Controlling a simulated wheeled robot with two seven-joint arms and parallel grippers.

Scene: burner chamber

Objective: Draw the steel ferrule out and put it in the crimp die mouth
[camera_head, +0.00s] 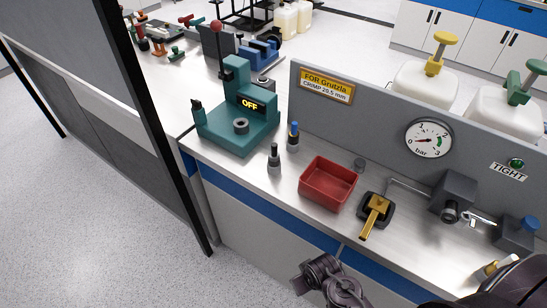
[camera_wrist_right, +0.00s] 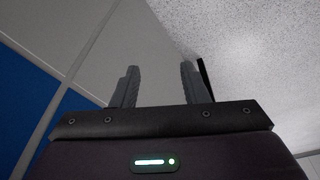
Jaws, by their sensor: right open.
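The teal crimp machine (camera_head: 237,112) stands at the bench's left end with its display reading OFF. A dark ring (camera_head: 241,126) on its base looks like the die mouth. A small bright metal fitting (camera_head: 480,219) lies between a grey block and a blue-topped block at the right. I cannot tell whether it is the steel ferrule. My right gripper shows in the right wrist view (camera_wrist_right: 159,88), open and empty, with cabinet panels and floor behind it. In the head view, dark parts of my arms show at the bottom, away from the crimp machine; no fingertips are clear there.
A red tray (camera_head: 327,183), a yellow-handled valve (camera_head: 376,208), a black-topped bottle (camera_head: 274,158) and a blue-topped bottle (camera_head: 293,135) stand on the bench. A grey panel (camera_head: 385,105) with a gauge (camera_head: 429,139) rises behind. The grey block (camera_head: 455,193) carries a port.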

